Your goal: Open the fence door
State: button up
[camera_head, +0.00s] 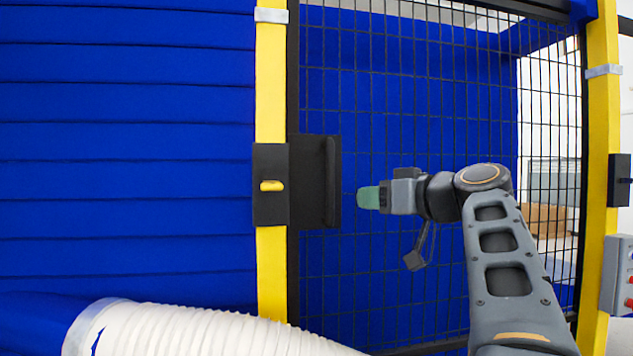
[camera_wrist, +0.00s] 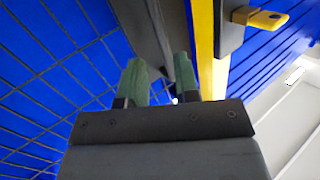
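The fence door (camera_head: 400,100) is a black wire mesh panel in a dark frame, and it looks closed. Its black handle plate with a vertical grip (camera_head: 330,182) sits at the door's left edge. Next to it is a black lock plate (camera_head: 270,205) with a small yellow latch piece (camera_head: 271,185) on the yellow post. My gripper (camera_head: 366,197) points left, just right of the handle and apart from it. In the wrist view the green fingers of my gripper (camera_wrist: 159,62) are apart, with the dark handle (camera_wrist: 146,35) just ahead of them.
The yellow left post (camera_head: 270,90) and yellow right post (camera_head: 601,120) flank the door. A white ribbed hose (camera_head: 190,330) crosses the lower left. A grey control box (camera_head: 618,275) with red buttons is at the right edge. Blue slats (camera_head: 120,150) fill the left.

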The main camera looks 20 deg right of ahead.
notch_tip(320, 180, up, 3)
jog(key=w+n, duration=0.1)
jog(key=p, duration=0.5)
send_near(324, 179)
jog(key=shift+t, duration=0.4)
jog(key=w+a, duration=0.4)
jog(key=shift+w+a+f, duration=0.2)
jog(key=shift+w+a, duration=0.05)
jog(key=shift+a, duration=0.15)
jog(key=shift+w+a+f, duration=0.15)
jog(key=shift+w+a, duration=0.1)
jog(key=shift+w, duration=0.35)
jog(key=shift+c, duration=0.3)
grip_shut()
